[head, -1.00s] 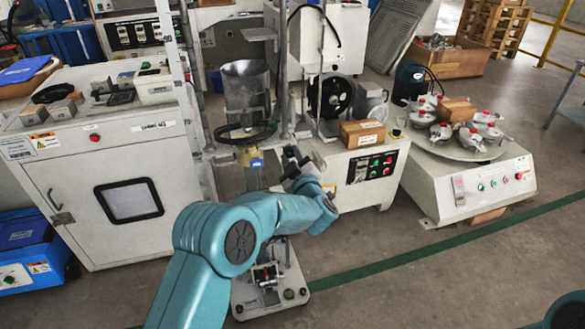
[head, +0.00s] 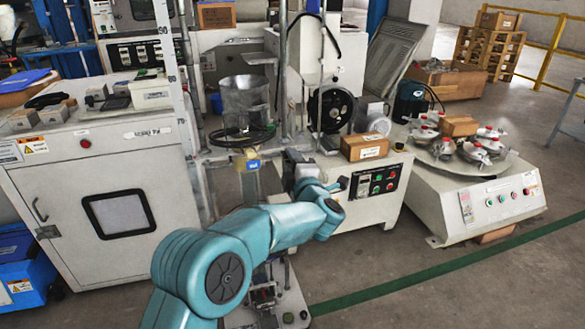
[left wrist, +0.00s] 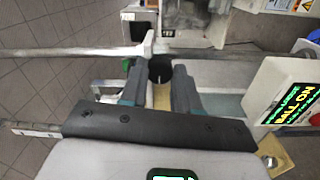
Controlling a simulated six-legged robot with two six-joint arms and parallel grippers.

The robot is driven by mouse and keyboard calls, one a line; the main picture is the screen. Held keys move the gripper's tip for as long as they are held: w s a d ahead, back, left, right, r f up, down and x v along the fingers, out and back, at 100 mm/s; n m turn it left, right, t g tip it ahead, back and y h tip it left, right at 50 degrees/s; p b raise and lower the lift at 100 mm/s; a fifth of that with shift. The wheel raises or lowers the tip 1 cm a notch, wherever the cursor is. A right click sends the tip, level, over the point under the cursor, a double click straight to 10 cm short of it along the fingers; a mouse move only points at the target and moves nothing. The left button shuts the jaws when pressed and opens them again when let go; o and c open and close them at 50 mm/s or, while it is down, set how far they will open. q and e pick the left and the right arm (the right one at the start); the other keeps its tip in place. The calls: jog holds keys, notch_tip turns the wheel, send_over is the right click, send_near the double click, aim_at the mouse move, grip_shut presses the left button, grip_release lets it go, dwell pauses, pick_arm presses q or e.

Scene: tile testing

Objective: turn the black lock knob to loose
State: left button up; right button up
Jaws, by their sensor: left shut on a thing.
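The black lock knob (left wrist: 161,70) shows in the left wrist view as a dark round piece with a pale line on it, between my two fingers. My left gripper (left wrist: 158,88) is shut on it. The knob sits by a pale metal bracket on a horizontal rod. In the head view my left gripper (head: 292,166) is at the upright test stand, right of the yellow-and-blue part (head: 247,160). The knob cannot be made out there, as my gripper and wrist cover that spot. My right gripper is not in view.
A white cabinet (head: 165,205) stands left of the stand. A white machine (head: 352,207) with a cardboard box (head: 364,147) is close on the right. In the wrist view a display box (left wrist: 287,96) reading "BALL ON" is right of my fingers. Open floor lies at right front.

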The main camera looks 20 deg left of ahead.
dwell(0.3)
pick_arm(q)
jog(key=o, duration=1.1)
jog(key=shift+c, duration=0.2)
jog(key=shift+s+d, duration=0.1)
